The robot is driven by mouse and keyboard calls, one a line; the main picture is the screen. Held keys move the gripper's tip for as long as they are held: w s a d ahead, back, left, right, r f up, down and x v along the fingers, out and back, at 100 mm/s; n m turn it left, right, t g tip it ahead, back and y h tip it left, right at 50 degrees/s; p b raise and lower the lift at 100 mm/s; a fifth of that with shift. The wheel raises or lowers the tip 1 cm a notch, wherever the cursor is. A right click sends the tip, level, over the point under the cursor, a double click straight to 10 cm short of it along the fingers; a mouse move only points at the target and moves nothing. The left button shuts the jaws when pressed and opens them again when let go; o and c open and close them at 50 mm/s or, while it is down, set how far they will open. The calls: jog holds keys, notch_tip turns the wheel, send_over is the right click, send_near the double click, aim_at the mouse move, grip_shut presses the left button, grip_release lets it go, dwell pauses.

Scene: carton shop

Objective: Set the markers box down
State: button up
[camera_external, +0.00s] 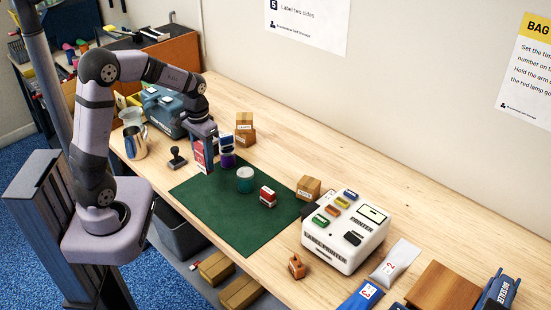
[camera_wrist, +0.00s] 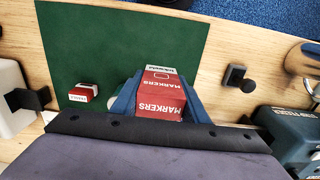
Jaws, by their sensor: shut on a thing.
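The markers box (camera_wrist: 162,94) is red with a pale top edge and "MARKERS" lettering. My gripper (camera_wrist: 160,105) is shut on it, with a blue finger along each side. In the external view the box (camera_external: 198,157) hangs upright in my gripper (camera_external: 203,150), near the left corner of the green mat (camera_external: 240,228). The gap between its underside and the surface is hard to judge. In the wrist view the mat (camera_wrist: 120,40) lies beyond and left of the box. The box's lower end is partly hidden by the fingers.
A purple jar (camera_external: 227,157), a teal jar (camera_external: 245,180) and a small red-and-white box (camera_external: 267,197) stand on the mat. A black stamp (camera_external: 177,157) is left of my gripper. Cartons (camera_external: 245,128) stand behind, the label printer (camera_external: 345,232) at right. The mat's front is clear.

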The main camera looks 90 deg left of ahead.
jog(key=shift+r, duration=0.4)
